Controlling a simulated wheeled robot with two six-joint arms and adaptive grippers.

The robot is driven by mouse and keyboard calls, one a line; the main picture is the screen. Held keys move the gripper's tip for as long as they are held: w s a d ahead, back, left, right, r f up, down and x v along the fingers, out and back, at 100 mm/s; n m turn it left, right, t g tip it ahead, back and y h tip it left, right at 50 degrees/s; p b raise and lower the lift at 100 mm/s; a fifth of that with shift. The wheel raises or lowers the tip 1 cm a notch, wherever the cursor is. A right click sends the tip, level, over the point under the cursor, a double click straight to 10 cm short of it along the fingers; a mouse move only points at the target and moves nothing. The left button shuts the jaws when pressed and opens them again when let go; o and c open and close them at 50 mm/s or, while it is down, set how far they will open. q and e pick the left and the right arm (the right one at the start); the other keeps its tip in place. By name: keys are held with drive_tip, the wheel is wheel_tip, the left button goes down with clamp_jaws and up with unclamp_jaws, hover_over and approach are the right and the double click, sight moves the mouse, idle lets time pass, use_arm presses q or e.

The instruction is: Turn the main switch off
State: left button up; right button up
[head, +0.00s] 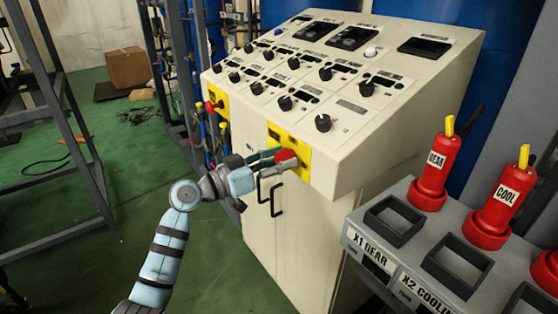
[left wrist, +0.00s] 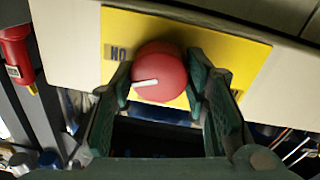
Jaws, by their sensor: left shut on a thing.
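The main switch is a red round knob (head: 284,155) on a yellow plate (head: 303,163) on the front of the cream control cabinet. In the left wrist view the knob (left wrist: 160,75) shows a white pointer mark directed to the left of the picture. An upside-down label (left wrist: 117,52) sits on the yellow plate (left wrist: 225,60), up and left of the knob. My left gripper (head: 272,158) reaches the knob from the left. Its dark green fingers (left wrist: 162,90) lie on both sides of the knob and are shut on it. My right gripper is not in view.
A second red knob on yellow (head: 212,104) is at the cabinet's far left. Black door handles (head: 275,198) stick out below my gripper. A grey rack (head: 385,270) with red plugs labelled GEAR (head: 432,172) and COOL (head: 500,205) stands at right.

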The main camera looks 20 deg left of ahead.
use_arm(q)
drive_tip(key=n, duration=0.3)
drive_tip(key=shift+p, duration=0.3)
drive_tip(key=n+p, duration=0.1)
drive_tip(key=n, duration=0.2)
drive_tip(key=shift+n, duration=0.3)
drive_tip(key=n+p, duration=0.2)
drive_tip(key=n, duration=0.1)
drive_tip(key=shift+n, duration=0.3)
drive_tip(key=shift+f+n+p, duration=0.15)
drive_tip(key=shift+n+p, duration=0.55)
drive_tip(key=shift+n, duration=1)
drive_tip(key=o, duration=1.1)
drive_tip(key=shift+o, duration=0.2)
drive_tip(key=shift+a, duration=0.1)
